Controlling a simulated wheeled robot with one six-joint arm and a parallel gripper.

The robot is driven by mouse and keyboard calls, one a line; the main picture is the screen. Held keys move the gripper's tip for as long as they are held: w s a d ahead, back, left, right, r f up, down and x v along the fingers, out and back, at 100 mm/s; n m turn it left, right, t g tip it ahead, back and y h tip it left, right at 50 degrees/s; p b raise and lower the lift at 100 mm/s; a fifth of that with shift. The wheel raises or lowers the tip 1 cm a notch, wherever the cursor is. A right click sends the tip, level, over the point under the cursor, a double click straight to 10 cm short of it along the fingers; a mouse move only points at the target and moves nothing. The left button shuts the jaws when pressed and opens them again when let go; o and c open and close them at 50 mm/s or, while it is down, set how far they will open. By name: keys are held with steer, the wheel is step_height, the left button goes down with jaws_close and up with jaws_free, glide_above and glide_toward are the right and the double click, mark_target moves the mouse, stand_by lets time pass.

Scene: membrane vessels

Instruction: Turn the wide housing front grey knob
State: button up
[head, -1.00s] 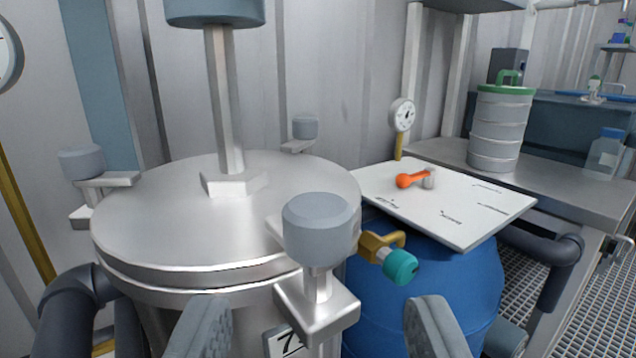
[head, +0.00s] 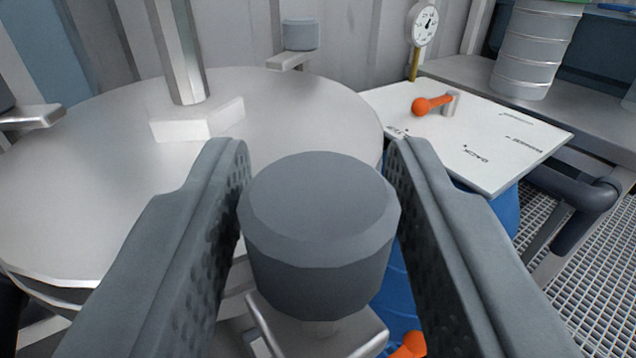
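The grey knob (head: 319,235) on the front of the wide steel housing (head: 90,150) is a faceted, upright cylinder. It stands on a metal bracket (head: 318,335) at the housing's near edge. My gripper (head: 318,150) is open around the knob, one finger on its left and one on its right. The fingertips reach past the knob's far side. The knob nearly fills the gap, and I cannot tell if the pads touch it. The fingers hide parts of the lid edge and bracket surroundings.
A hexagonal post (head: 178,50) rises from the lid. Another grey knob (head: 300,34) stands at the back. A white board (head: 500,135) with an orange-handled lever (head: 432,104) lies to the right, near a gauge (head: 424,25). An orange part (head: 410,345) shows below the right finger.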

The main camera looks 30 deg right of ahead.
steer(key=c, duration=0.6)
steer(key=shift+o, duration=0.3)
steer(key=shift+n+t+y, duration=0.3)
steer(key=shift+n+y, duration=0.1)
steer(key=shift+y, duration=0.1)
steer(key=shift+d+n+t+y, duration=0.1)
steer(key=shift+n+t+y, duration=0.7)
steer(key=shift+n+y, duration=0.8)
steer(key=shift+n+t+y, duration=0.2)
steer(key=shift+n+y, duration=0.8)
steer(key=shift+y, duration=0.9)
steer(key=shift+n+t+y, duration=0.2)
steer(key=shift+n+y, duration=0.8)
steer(key=shift+y, duration=0.9)
steer(key=shift+n+g+y, duration=0.85)
steer(key=shift+n+y, duration=0.65)
steer(key=shift+y, duration=0.7)
steer(key=shift+n+g+y, duration=0.85)
steer(key=shift+n+y, duration=0.65)
steer(key=shift+y, duration=0.7)
steer(key=shift+n+g+y, duration=1.9)
steer(key=shift+g+y, duration=0.2)
steer(key=shift+r+g, duration=0.1)
steer(key=shift+g, duration=0.2)
